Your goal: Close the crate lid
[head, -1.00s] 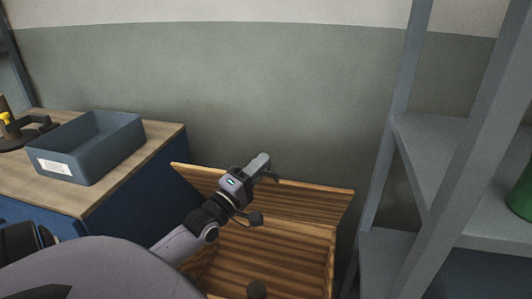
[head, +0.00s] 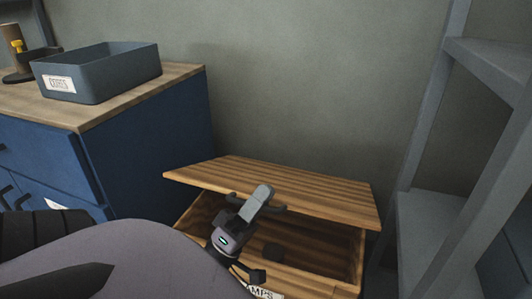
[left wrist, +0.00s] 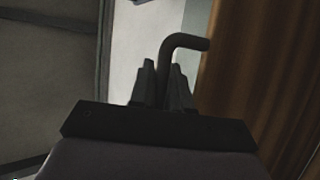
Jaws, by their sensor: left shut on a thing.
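The wooden crate (head: 345,258) stands on the floor with its front label partly hidden behind my arm. Its striped lid (head: 305,188) is partly lowered, tilted over the opening, with a gap between its front edge and the crate. My left gripper (head: 262,196) is at the lid's front edge, shut on a dark handle there. In the left wrist view a dark bent handle (left wrist: 187,42) rises between the fingers, with brown wood (left wrist: 240,70) beside it. My right gripper is not in view.
A blue cabinet (head: 150,150) stands left of the crate, with a labelled grey bin (head: 115,75) on its wooden top. A grey metal shelf (head: 425,215) stands close on the right. The wall is behind the crate.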

